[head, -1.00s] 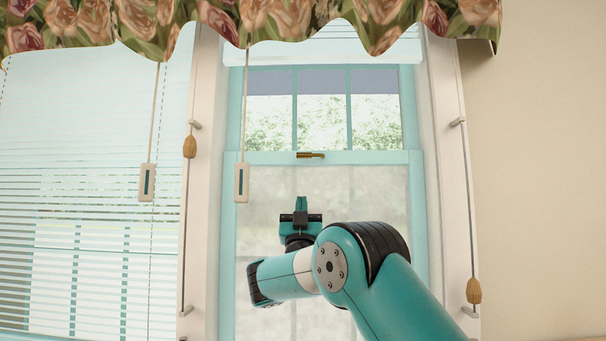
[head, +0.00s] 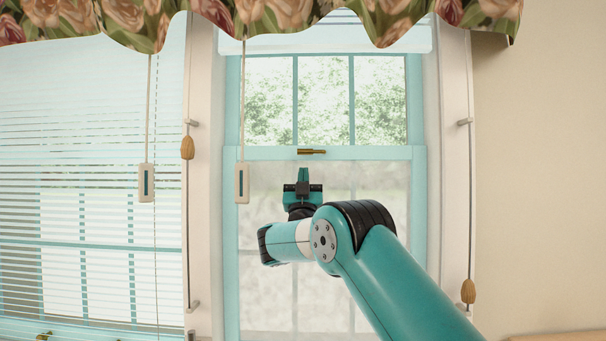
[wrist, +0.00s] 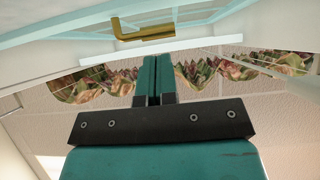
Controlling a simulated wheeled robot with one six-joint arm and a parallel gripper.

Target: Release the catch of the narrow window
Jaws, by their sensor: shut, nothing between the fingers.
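The narrow window (head: 418,200) has a pale teal frame, with clear panes above and a frosted-looking lower sash. Its brass catch (head: 312,152) sits on the middle rail, lying sideways along it. In the wrist view the catch (wrist: 142,30) is an L-shaped brass piece beyond the fingertips, slightly left of them. My gripper (head: 303,171) is just below the catch in the head view, pointing up. It is shut and empty, with the two teal fingers together in the wrist view (wrist: 154,58). I see no contact between the fingers and the catch.
Blind cords with pale pulls (head: 242,183) hang at the left of the window. Side cords with wooden knobs (head: 187,148) run along the white casing. A floral valance (head: 385,18) hangs above. A wider window with blinds (head: 70,200) is to the left.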

